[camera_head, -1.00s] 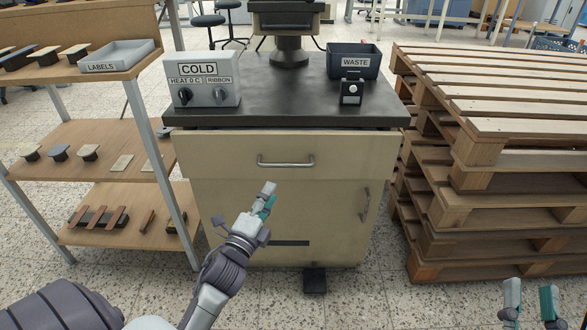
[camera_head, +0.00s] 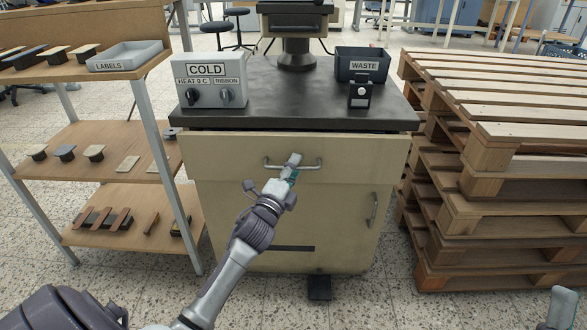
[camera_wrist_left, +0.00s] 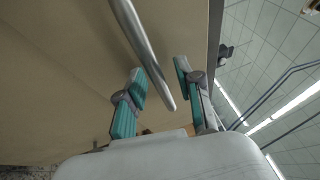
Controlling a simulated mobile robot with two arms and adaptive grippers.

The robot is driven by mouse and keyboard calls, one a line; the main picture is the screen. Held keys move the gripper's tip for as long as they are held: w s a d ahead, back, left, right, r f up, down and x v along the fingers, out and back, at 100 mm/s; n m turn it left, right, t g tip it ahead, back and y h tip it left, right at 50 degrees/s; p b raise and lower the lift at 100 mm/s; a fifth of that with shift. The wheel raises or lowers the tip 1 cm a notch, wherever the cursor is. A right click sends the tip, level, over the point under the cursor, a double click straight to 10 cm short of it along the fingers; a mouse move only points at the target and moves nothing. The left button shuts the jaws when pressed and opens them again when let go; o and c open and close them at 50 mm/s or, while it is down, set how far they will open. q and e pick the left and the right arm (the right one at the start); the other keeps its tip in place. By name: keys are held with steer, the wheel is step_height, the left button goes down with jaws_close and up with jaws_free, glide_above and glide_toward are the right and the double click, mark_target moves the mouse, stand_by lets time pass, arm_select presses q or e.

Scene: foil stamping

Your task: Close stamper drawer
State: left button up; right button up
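The stamper drawer (camera_head: 220,155) is the wide beige front under the dark worktop in the head view. I cannot tell how far it stands out. Its metal bar handle (camera_head: 312,166) runs across the middle. My left gripper (camera_head: 292,162) is at the handle and hides part of it. In the left wrist view the handle bar (camera_wrist_left: 143,42) passes between the two teal-padded fingers of the left gripper (camera_wrist_left: 159,72), which stand apart with gaps beside the bar. My right gripper (camera_head: 565,303) shows only in part at the lower right corner.
A control box (camera_head: 211,80) and a waste bin (camera_head: 361,66) stand on the worktop (camera_head: 300,100). A cabinet door with a handle (camera_head: 374,210) lies below the drawer. A shelf rack (camera_head: 95,160) stands at left, stacked pallets (camera_head: 490,160) at right. A black pedal (camera_head: 319,288) sits on the floor.

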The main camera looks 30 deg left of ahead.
arm_select(q)
jaws_close()
